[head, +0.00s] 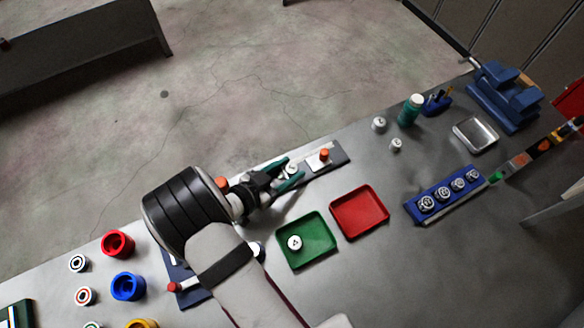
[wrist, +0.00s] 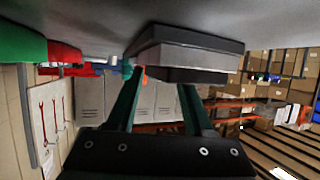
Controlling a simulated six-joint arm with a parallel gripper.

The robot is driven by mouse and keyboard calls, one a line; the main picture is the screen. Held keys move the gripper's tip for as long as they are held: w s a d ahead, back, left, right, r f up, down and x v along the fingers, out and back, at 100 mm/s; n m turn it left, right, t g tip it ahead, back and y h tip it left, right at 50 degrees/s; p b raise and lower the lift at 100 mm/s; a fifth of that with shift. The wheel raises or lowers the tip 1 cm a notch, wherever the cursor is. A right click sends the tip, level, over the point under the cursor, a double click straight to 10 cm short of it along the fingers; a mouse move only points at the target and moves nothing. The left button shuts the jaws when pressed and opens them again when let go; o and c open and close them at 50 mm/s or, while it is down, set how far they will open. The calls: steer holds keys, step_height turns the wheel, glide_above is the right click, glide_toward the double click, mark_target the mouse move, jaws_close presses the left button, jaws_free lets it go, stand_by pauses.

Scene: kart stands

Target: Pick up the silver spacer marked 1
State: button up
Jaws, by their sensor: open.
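Several small silver spacers show in the head view, and their marks are too small to read, so I cannot tell which is marked 1. One silver spacer (head: 291,169) shows at my gripper (head: 294,167), near the left end of a dark stand; whether it is between the fingers is unclear. One spacer (head: 295,243) lies in the green tray (head: 320,262). Two more, a larger one (head: 379,124) and a smaller one (head: 396,144), stand on the table at the right. My gripper's teal fingers are apart; in the wrist view (wrist: 162,82) no spacer shows between them.
A dark stand (head: 338,152) bears an orange-topped peg (head: 324,154). A red tray (head: 374,229) sits beside the green one. A blue rack (head: 412,211) holds several silver pieces. A green bottle (head: 409,112) stands at the back right. Coloured cups (head: 127,287) stand at the left.

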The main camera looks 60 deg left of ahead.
jaws_close()
steer(key=shift+r, duration=0.1)
